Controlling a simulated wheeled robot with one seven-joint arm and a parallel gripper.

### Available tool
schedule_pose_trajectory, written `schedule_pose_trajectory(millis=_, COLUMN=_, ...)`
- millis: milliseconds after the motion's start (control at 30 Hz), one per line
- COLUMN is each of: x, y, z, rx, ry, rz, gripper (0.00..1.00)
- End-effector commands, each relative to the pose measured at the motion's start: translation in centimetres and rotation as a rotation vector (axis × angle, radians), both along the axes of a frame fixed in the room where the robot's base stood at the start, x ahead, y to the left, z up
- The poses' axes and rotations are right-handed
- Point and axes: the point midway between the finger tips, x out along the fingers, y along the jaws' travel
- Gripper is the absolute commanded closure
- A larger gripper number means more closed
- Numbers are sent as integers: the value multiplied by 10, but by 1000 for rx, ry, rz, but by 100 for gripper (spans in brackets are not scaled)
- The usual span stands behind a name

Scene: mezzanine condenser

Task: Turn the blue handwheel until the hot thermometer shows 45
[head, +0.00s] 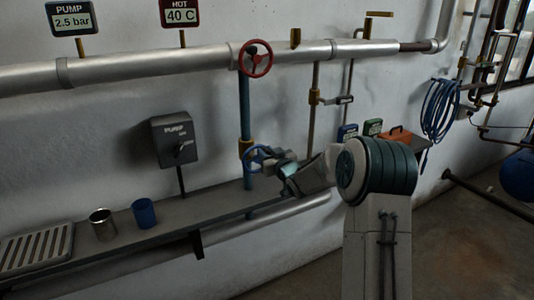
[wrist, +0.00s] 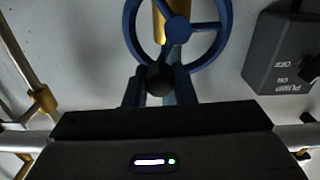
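The blue handwheel (wrist: 219,42) fills the top middle of the wrist view, its hub in front of a brass fitting. A dark round knob (wrist: 160,77) sits at its lower rim. My gripper (wrist: 160,84) has a finger on each side of the knob, with no clear gap, and appears shut on it. In the head view the handwheel (head: 252,159) is on the blue pipe above the shelf, partly hidden by my gripper (head: 268,163). The hot thermometer (head: 180,14) at the top reads 40 C.
A red handwheel (head: 256,59) is higher on the blue pipe (head: 245,108). A pump switch box (head: 174,139) is on the wall to the left. A metal cup (head: 102,224) and a blue cup (head: 144,213) stand on the shelf (head: 195,207). The pump gauge (head: 71,17) reads 2.5 bar.

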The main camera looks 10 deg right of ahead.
Motion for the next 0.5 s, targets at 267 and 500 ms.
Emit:
schedule_pose_trajectory(millis=267, x=1, y=-6, z=-4, rx=123, ry=40, rz=-1, gripper=99)
schedule_pose_trajectory(millis=500, x=3, y=-10, z=-6, rx=246, ry=79, rz=-1, gripper=99)
